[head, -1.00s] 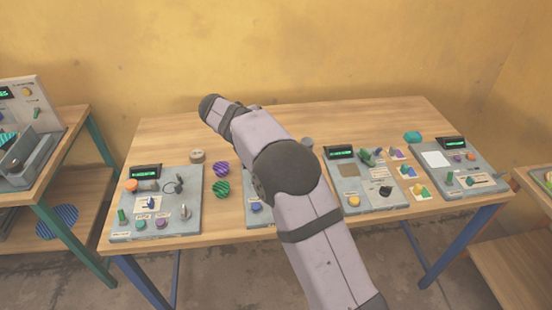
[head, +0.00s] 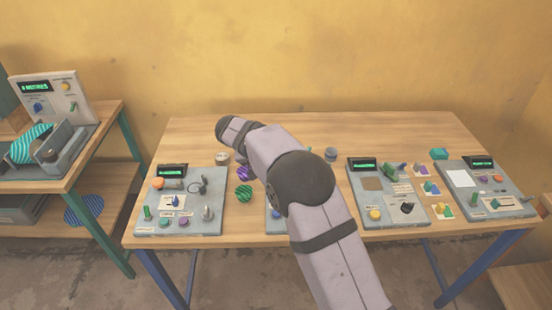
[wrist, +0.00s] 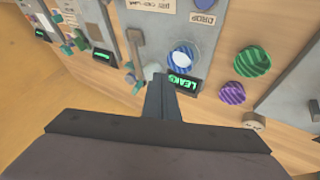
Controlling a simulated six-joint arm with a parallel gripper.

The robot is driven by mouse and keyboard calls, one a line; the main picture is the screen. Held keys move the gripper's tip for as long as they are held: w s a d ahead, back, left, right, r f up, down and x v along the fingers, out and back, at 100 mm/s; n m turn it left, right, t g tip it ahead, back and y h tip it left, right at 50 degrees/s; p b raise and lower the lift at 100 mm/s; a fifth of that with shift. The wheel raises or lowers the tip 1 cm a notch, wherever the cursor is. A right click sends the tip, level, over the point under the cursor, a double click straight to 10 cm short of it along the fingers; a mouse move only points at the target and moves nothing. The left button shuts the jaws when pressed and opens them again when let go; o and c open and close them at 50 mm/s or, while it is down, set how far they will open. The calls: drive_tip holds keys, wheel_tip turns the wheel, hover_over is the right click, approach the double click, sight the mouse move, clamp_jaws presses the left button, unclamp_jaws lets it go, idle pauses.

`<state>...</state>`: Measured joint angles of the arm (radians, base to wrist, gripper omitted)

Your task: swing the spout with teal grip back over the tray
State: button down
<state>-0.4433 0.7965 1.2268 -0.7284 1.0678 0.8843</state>
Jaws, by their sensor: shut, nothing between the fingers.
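My gripper (wrist: 161,88) is shut and empty in the wrist view. Its fingertips are over the middle panel (wrist: 205,30), beside a lit green display (wrist: 181,84). A brownish bar (wrist: 134,45) stands out at the panel's left part, and a small pale teal piece (wrist: 151,70) is beside it, close to the fingertips. I cannot tell whether that piece is the spout's teal grip or whether the fingers touch it. A blue striped disc with a pale middle (wrist: 182,57) lies right of the bar; I cannot make out the tray. In the head view my arm hides the gripper and most of this panel.
Green (head: 244,193) and purple (head: 243,173) striped discs lie left of my arm. Control panels stand at left (head: 180,205) and right (head: 387,200), with another at far right (head: 485,190). A side table's machine (head: 50,90) holds a teal striped disc (head: 31,143).

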drive_tip(key=p+x, duration=0.1)
drive_tip(key=x, duration=0.3)
drive_tip(key=shift+w+d+f+p, duration=0.1)
drive_tip(key=shift+d+f+p, duration=0.15)
drive_tip(key=shift+d+p, duration=0.1)
drive_tip(key=d+p, duration=0.2)
drive_tip(key=d, duration=0.1)
drive_tip(key=shift+w+d+f, duration=0.1)
drive_tip(key=shift+d, duration=0.15)
drive_tip(key=shift+d+f, duration=0.15)
drive_tip(key=shift+d, duration=0.1)
drive_tip(key=shift+d, duration=0.1)
drive_tip(key=b, duration=0.1)
drive_tip(key=d+n+b, duration=0.1)
drive_tip(key=shift+f+t+y+b, duration=0.2)
drive_tip(key=shift+t+y+b, duration=0.1)
drive_tip(key=shift+s+d+n+t+y+b, duration=0.3)
drive_tip(key=shift+d+n+b, duration=0.15)
drive_tip(key=shift+n+b, duration=0.4)
drive_tip(key=shift+d+r+n+t+y+b, duration=0.1)
drive_tip(key=shift+d+n+t+y+b, duration=0.2)
drive_tip(key=shift+d+n+y+b, duration=0.35)
drive_tip(key=shift+d+r+n+b, duration=0.1)
drive_tip(key=shift+d+n+b, duration=0.2)
drive_tip(key=shift+d+b, duration=0.25)
drive_tip(key=shift+d, duration=0.1)
